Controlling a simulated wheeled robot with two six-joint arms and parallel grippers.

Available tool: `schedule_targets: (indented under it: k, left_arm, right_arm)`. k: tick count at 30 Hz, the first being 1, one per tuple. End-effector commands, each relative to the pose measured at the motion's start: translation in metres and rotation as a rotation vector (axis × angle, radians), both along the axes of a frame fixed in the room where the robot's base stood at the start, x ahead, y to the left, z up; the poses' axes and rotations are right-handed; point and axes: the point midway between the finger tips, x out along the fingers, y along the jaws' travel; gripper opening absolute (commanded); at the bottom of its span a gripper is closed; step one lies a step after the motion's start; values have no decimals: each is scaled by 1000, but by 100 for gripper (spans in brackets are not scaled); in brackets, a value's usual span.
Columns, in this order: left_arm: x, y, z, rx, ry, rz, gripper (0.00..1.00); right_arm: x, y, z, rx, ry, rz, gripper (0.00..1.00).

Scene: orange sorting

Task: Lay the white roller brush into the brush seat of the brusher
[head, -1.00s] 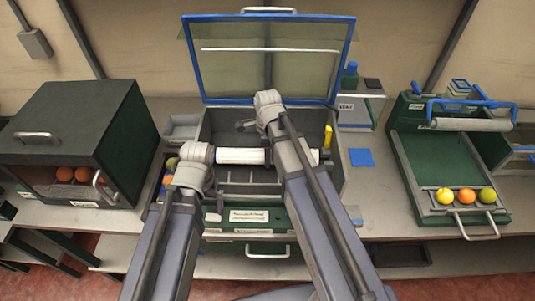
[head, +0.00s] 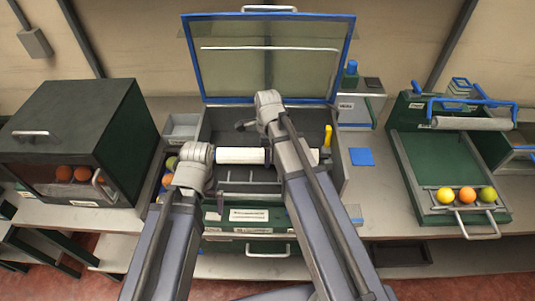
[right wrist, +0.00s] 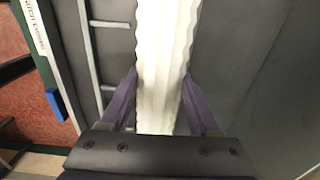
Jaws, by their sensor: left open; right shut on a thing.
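The brusher is the open box (head: 335,177) in the middle, with its blue-framed lid up. The white roller brush (head: 240,156) lies level across its opening, partly behind my right arm. My right gripper (right wrist: 160,85) is shut on the roller brush (right wrist: 163,30), one purple finger on each side. In the head view my right wrist (head: 268,105) hides the right gripper's fingers. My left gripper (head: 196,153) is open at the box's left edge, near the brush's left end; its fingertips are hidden. The brush seat is not clearly visible, and I cannot tell whether the brush touches it.
A yellow part (head: 327,135) stands inside the box's right side. A dark cabinet (head: 75,130) with oranges stands left. A green tray (head: 430,160) with several fruits stands right. A blue square (head: 361,157) lies on the table between box and tray.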

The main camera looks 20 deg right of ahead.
Motion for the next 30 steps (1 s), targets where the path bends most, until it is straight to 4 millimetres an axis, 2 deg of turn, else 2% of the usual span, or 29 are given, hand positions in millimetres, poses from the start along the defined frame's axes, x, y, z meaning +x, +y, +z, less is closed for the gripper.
schedule_targets:
  k: [5, 6, 14, 15, 30]
  left_arm:
    - [0, 0, -1, 0, 0, 0, 97]
    - [0, 0, -1, 0, 0, 0, 97]
    - [0, 0, -1, 0, 0, 0, 97]
    - [0, 0, -1, 0, 0, 0, 97]
    - [0, 0, -1, 0, 0, 0, 97]
  right_arm:
    - [-2, 1, -1, 2, 6, 0, 5]
    - [-2, 1, -1, 2, 6, 0, 66]
    - [-1, 0, -1, 1, 4, 0, 95]
    - [-1, 0, -1, 1, 3, 0, 97]
    - [1, 0, -1, 0, 0, -1, 97]
